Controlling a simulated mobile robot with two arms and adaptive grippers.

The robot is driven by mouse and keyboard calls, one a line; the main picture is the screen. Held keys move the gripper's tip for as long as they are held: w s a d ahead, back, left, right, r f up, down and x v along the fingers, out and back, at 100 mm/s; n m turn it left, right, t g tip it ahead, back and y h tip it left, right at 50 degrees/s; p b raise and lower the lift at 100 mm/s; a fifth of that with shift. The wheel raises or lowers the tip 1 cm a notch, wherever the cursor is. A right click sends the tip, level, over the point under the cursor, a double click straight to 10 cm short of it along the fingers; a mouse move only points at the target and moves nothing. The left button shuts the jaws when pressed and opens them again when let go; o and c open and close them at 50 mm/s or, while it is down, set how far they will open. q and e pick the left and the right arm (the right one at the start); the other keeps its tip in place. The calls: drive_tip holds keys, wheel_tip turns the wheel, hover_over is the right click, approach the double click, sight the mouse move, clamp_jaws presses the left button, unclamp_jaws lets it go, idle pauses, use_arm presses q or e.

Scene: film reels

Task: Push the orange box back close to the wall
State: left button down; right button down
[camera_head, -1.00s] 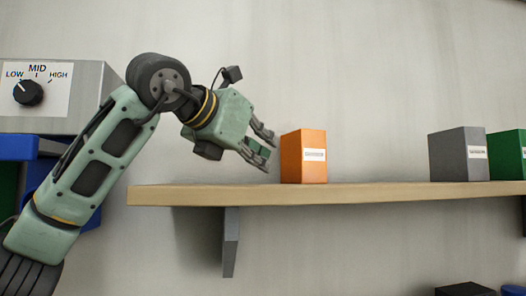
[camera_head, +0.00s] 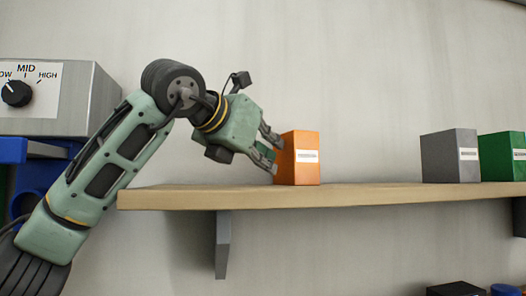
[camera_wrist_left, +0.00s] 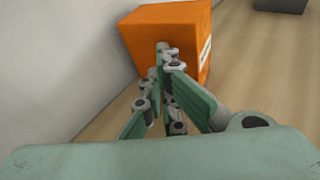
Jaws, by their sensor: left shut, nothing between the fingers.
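The orange box (camera_head: 303,158) stands upright on the wooden shelf (camera_head: 330,194), with a white label on its front. My left gripper (camera_head: 274,157) is shut and empty, with its fingertips at the left side of the box. In the left wrist view the orange box (camera_wrist_left: 170,35) is straight ahead of the shut fingers (camera_wrist_left: 165,62), which overlap its near face. I cannot tell for certain whether they press on it. The wall (camera_wrist_left: 60,60) is to the left of the box in that view, with a narrow gap of shelf between them. My right gripper is not in view.
A grey box (camera_head: 449,157) and a green box (camera_head: 502,156) stand farther right on the shelf. The shelf between them and the orange box is clear. A grey machine with a dial (camera_head: 60,95) stands at the left.

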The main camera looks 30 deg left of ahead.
use_arm(q)
drive_tip(key=shift+w+d+r, duration=0.1)
drive_tip(key=shift+w+d, duration=0.05)
drive_tip(key=shift+w, duration=0.2)
idle(0.3)
drive_tip(key=shift+s+r+p, duration=0.3)
drive_tip(key=shift+r+p, duration=0.15)
drive_tip(key=shift+r, duration=0.15)
drive_tip(key=shift+s+a+r, duration=0.4)
drive_tip(key=shift+s+a, duration=0.05)
drive_tip(key=shift+s, duration=0.15)
drive_tip(key=shift+s+a+r, duration=0.35)
drive_tip(key=shift+s+a, duration=0.05)
drive_tip(key=shift+s, duration=0.2)
drive_tip(key=shift+s+a+r, duration=0.1)
drive_tip(key=shift+s+a, duration=0.2)
drive_tip(key=shift+s, duration=0.05)
drive_tip(key=shift+w+d, duration=0.2)
drive_tip(key=shift+w, duration=0.05)
drive_tip(key=shift+s+a, duration=0.1)
